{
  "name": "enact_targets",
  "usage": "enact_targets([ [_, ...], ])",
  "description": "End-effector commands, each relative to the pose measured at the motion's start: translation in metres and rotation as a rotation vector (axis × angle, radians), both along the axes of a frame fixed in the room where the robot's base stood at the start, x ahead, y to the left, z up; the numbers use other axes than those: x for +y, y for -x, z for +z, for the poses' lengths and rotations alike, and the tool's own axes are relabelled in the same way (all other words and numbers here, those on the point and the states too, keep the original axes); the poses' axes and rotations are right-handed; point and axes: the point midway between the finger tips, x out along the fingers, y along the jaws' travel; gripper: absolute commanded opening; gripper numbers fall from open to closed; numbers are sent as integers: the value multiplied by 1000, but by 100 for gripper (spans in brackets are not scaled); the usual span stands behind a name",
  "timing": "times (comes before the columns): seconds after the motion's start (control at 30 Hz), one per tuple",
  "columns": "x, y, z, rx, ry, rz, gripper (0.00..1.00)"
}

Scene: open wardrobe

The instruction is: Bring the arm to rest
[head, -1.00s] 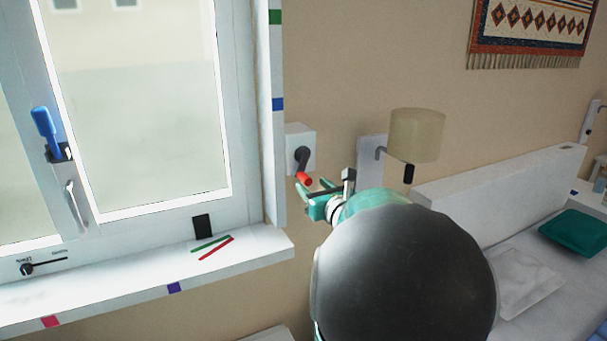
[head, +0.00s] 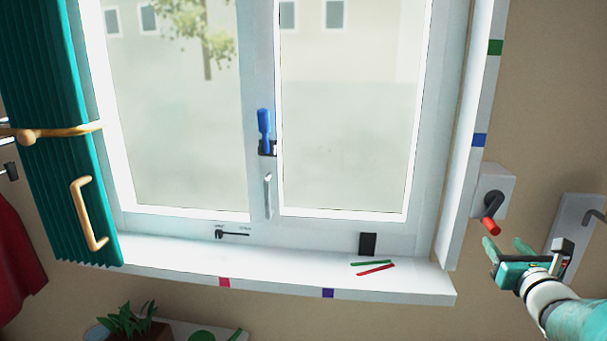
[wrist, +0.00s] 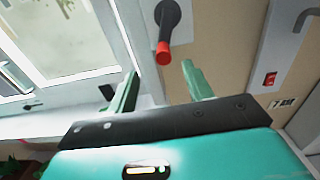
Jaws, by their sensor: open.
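My gripper (head: 506,250) is at the right of the head view, raised in front of the wall beside the window. Its two green fingers are apart with nothing between them. In the wrist view my gripper (wrist: 160,85) is open and points toward a crank with a red knob (wrist: 163,52). The crank's red knob also shows in the head view (head: 491,228), just above the fingertips. I cannot tell how far the fingers are from the knob. Part of my arm is cut off at the lower right of the head view.
A white window (head: 262,215) fills the middle. Its sill (head: 200,262) bears green and red sticks (head: 374,267). A teal shutter (head: 45,130) stands at left, a potted plant (head: 130,322) below. A wall plate with a red switch (wrist: 270,79) is right of the crank.

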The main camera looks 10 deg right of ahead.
Motion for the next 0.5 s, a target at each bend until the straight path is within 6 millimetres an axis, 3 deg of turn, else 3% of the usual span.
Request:
enact_targets([
  [0.13, 47, -14, 3, 52, 107, 144, 51],
  [0.27, 119, -24, 3, 126, 302, 368, 51],
  [0.5, 246, -7, -9, 228, 756, 783, 51],
])
